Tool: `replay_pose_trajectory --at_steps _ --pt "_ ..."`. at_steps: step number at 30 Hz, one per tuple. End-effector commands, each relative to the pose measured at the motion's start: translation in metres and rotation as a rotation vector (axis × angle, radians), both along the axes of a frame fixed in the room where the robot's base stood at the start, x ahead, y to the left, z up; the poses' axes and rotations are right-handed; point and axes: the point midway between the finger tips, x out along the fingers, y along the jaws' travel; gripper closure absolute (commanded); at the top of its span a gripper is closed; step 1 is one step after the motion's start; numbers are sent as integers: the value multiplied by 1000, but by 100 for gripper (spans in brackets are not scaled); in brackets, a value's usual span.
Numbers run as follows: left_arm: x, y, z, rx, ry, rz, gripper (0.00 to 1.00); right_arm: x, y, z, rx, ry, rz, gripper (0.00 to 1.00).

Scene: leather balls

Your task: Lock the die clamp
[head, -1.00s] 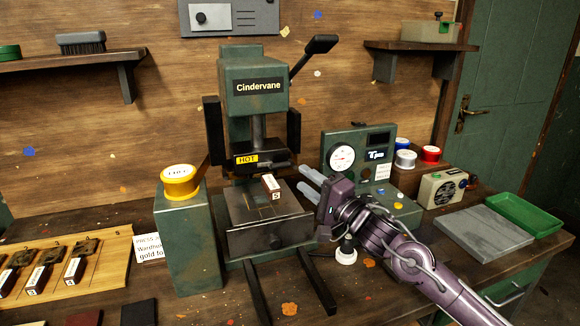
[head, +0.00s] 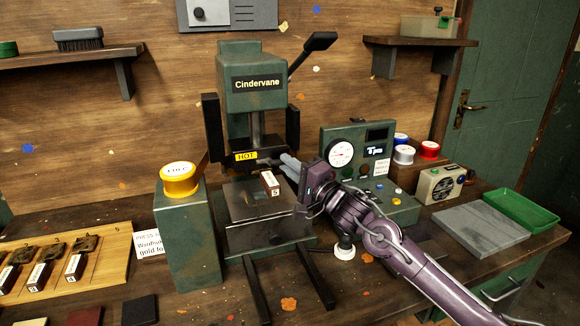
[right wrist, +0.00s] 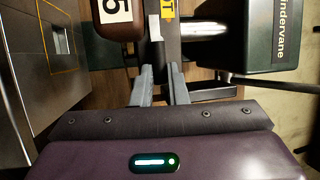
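The die (head: 271,184) with a brown handle and white "5" label sits at the press (head: 250,88) head, below the yellow HOT label (head: 246,156). It also shows at the top of the right wrist view (right wrist: 118,22). A narrow pale tab (right wrist: 154,30) on a dark bar beside the die may be the clamp lever; I cannot tell for sure. My right gripper (head: 285,161) is just right of the die. Its two grey fingers (right wrist: 161,70) are apart, tips close to the dark bar, with no clear grip on anything. My left gripper is out of view.
A green gauge box (head: 351,135) stands close behind my right arm. The press lever (head: 318,42) rises at upper right. A wooden rack (head: 105,262) with several dies lies at left.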

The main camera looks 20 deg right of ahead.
Motion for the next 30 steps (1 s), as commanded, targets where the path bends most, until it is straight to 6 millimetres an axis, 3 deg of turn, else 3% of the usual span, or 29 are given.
replay_pose_trajectory --at_steps 8,14,30 --pt "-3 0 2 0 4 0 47 0 0 1 -7 1 0 100" --pt "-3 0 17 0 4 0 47 0 0 6 -64 0 0 100" --pt "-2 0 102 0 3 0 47 0 3 28 -506 -12 0 100"
